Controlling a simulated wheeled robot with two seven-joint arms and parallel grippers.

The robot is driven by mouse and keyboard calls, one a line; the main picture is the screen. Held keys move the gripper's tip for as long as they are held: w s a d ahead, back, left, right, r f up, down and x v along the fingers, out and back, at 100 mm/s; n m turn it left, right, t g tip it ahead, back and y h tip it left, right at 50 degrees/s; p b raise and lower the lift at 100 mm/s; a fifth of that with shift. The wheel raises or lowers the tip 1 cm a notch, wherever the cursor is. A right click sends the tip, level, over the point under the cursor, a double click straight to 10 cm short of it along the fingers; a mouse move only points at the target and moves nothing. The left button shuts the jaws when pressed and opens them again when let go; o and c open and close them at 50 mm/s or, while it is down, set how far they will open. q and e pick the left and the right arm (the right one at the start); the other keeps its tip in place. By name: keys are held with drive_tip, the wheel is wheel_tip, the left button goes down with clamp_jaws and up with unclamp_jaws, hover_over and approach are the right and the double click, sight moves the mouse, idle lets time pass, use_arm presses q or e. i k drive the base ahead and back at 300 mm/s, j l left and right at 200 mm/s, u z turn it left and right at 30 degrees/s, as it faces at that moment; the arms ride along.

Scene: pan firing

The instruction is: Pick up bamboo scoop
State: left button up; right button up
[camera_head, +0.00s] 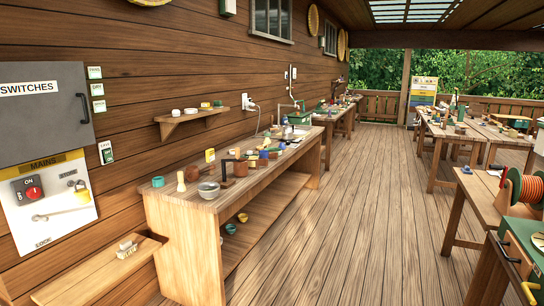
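Neither of my grippers is in view. I cannot pick out a bamboo scoop with certainty. A small pale tan upright object (181,182) stands near the front left of the wooden wall bench (165,201); it is too small to tell what it is. Several small brown, orange and blue items are clustered farther back on the bench and partly hide each other.
A switch cabinet (45,110) hangs on the left wall above a wooden ledge (85,280). A table with an orange spool (523,190) stands at right. The plank floor (350,220) between is clear.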

sight(264, 145)
drive_tip(key=i+z, duration=0.15)
drive_tip(key=i, duration=4.15)
